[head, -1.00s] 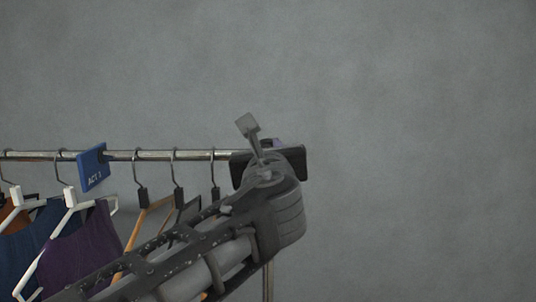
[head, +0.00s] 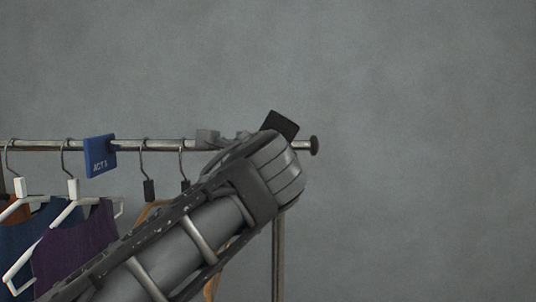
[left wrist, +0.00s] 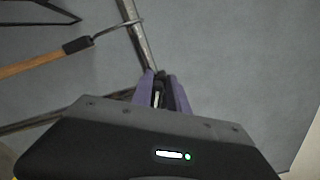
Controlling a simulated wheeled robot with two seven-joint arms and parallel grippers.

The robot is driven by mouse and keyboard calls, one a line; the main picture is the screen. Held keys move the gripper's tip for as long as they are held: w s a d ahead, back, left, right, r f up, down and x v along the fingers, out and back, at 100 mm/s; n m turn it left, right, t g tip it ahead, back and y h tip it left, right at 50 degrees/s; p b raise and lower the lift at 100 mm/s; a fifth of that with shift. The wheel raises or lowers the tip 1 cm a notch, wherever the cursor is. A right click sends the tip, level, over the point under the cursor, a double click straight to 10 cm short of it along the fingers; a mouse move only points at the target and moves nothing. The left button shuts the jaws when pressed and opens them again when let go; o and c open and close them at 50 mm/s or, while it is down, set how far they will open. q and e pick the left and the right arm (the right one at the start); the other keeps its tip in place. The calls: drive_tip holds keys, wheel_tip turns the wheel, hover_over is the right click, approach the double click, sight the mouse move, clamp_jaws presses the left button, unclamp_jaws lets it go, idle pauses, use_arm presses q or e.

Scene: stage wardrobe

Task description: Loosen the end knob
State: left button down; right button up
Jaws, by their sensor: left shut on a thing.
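The end knob (left wrist: 160,80) shows in the left wrist view as a small dark piece between my left gripper's purple fingers, next to the metal rail. My left gripper (left wrist: 161,92) is shut on it. In the head view my left arm covers the fingers and the knob; only a tilted black part of my gripper rises above the rail (head: 228,145). My right gripper is not in view.
Hangers with garments, one of them purple (head: 78,247), hang on the left of the rail. A blue ACT 1 sign (head: 100,156) sits on it. A metal upright (head: 279,255) stands below the right end. Right of the cap is only bare grey wall.

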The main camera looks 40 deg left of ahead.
use_arm(q)
wheel_tip(320, 180, down, 2)
drive_tip(key=n+b, duration=0.2)
drive_tip(key=n, duration=0.1)
drive_tip(key=shift+w+b, duration=0.15)
drive_tip(key=shift+b, duration=0.2)
drive_tip(key=shift+f+n+b, duration=0.1)
drive_tip(key=shift+n+b, duration=0.6)
drive_tip(key=shift+n, duration=0.7)
drive_tip(key=shift+d, duration=0.1)
drive_tip(key=c, duration=1.4)
unclamp_jaws()
drive_tip(key=shift+w+d, duration=0.1)
drive_tip(key=shift+c, duration=0.2)
drive_tip(key=shift+o, duration=0.4)
drive_tip(key=shift+r, duration=0.2)
drive_tip(key=shift+r, duration=0.1)
